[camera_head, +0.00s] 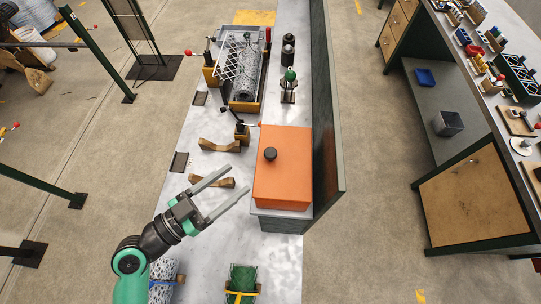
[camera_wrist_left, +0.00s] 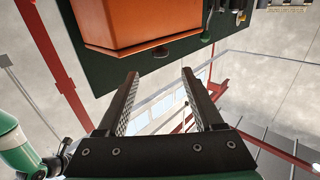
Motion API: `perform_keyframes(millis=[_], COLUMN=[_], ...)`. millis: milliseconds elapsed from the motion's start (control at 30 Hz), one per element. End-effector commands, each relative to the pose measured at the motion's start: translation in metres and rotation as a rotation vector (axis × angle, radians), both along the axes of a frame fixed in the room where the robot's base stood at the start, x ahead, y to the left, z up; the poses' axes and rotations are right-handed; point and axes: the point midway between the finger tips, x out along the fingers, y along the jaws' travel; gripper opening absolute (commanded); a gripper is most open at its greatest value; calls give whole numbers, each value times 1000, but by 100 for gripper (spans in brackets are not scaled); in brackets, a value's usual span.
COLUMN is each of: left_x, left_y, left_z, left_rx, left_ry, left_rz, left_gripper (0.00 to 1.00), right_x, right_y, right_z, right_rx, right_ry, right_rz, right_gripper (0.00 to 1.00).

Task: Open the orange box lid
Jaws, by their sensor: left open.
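The orange box (camera_head: 283,178) stands on the bench with its orange lid on; a round black knob (camera_head: 270,154) sits on the face toward the upper left. My left gripper (camera_head: 228,193) is open and empty, to the left of the box's lower part, its fingers pointing up and right toward it. In the left wrist view, my left gripper (camera_wrist_left: 158,75) is open with nothing between the fingers. My right gripper is not in view.
A wooden cradle (camera_head: 219,146) and another wooden piece (camera_head: 217,183) lie left of the box. A machine with a wire mesh roll (camera_head: 245,75) stands farther back. A dark upright panel (camera_head: 325,120) runs along the right. A green roll (camera_head: 241,282) lies in front.

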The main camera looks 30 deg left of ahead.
Motion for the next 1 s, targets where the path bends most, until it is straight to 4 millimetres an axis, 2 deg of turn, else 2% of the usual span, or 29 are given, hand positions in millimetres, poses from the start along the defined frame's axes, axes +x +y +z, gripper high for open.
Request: perform_keyframes(millis=[167,267,500,700,800,1000], left_x=[7,20,72,104,111,112], left_y=[-2,-7,-23,-32,-34,-34], left_z=[4,6,7,5,4,2], left_rx=[2,1,3,2,3,3], left_ry=[-4,-3,-5,-4,-4,-3], left_rz=[-2,-6,-6,-3,-2,-1], left_gripper=[68,68,68,68,68,68], right_x=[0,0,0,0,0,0], right_y=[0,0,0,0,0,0], right_z=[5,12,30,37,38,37], right_rx=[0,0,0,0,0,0], right_ry=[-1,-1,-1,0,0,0], right_rz=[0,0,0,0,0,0], right_gripper=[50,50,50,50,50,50])
